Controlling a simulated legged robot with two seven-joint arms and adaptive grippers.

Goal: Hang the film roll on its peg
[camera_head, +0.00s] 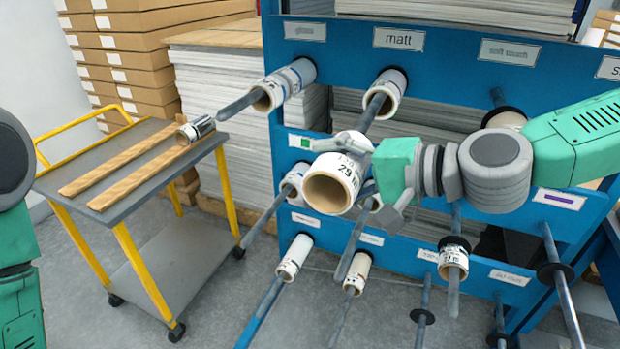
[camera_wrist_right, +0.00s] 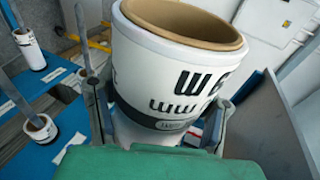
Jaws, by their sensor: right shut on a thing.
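The film roll (camera_head: 328,190) is white with dark print, including "29", and a brown hollow core; its open end faces the camera. My right gripper (camera_head: 368,178) is shut around it and holds it in the air in front of the blue rack (camera_head: 350,30). In the right wrist view the roll (camera_wrist_right: 165,75) stands between the two fingers of the right gripper (camera_wrist_right: 163,125). The roll looks apart from every peg. Which peg is its own I cannot tell. My left arm shows only at the left edge; its gripper is out of view.
Rolls hang on several pegs, including the gloss roll (camera_head: 284,86) and the matt roll (camera_head: 386,92). A bare peg (camera_head: 562,285) with a black disc is at lower right. A small roll (camera_head: 195,129) lies on the yellow-framed cart (camera_head: 62,190). Pegs jut forward around the held roll.

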